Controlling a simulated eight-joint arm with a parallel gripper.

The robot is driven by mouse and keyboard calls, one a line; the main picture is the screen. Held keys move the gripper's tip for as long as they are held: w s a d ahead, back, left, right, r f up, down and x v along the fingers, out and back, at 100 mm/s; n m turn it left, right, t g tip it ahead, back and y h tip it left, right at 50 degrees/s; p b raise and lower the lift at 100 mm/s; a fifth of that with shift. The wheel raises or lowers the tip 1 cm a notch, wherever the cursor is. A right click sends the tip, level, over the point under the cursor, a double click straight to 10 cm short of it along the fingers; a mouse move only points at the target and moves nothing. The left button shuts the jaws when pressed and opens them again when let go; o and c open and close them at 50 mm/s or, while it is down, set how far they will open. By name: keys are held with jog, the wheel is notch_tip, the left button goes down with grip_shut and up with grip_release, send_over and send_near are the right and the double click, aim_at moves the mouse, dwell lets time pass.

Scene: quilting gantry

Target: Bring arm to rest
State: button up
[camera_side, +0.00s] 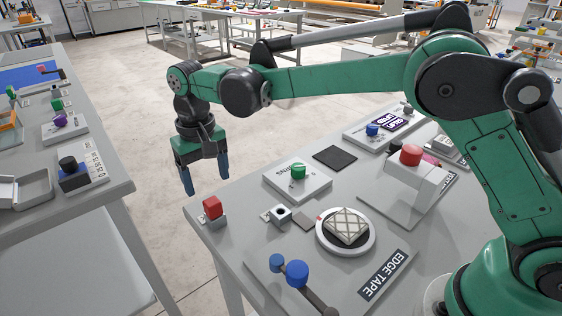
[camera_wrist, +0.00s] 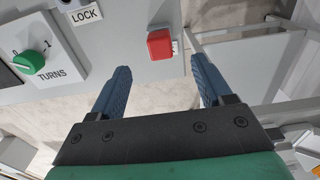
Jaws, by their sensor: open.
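My gripper (camera_side: 206,180) hangs from my green arm, pointing down past the table's far left edge. Its two blue fingers are apart with nothing between them. In the wrist view my gripper (camera_wrist: 160,88) is open, with the floor and the table edge beyond it. A red block switch (camera_side: 212,208) sits at the table corner below and beside my gripper. It also shows in the wrist view (camera_wrist: 160,44), ahead of the fingertips and apart from them.
The work table (camera_side: 215,235) holds a green "TURNS" knob (camera_side: 298,171), a round plate with a quilted square (camera_side: 347,226), a blue-knobbed lever (camera_side: 297,272) and a red button on a white stand (camera_side: 411,155). A second table (camera_side: 110,190) stands left across a floor gap.

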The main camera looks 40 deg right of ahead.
jog(key=shift+r, duration=0.1)
jog(key=s+d+r+t, duration=0.4)
jog(key=s+d+r, duration=0.25)
jog(key=d, duration=0.25)
jog(key=s+d+f+t, duration=0.2)
jog(key=s+d+t, duration=0.1)
jog(key=s+d, duration=0.3)
jog(key=s, duration=0.2)
jog(key=shift+s+d+f, duration=0.25)
jog(key=shift+s, duration=0.15)
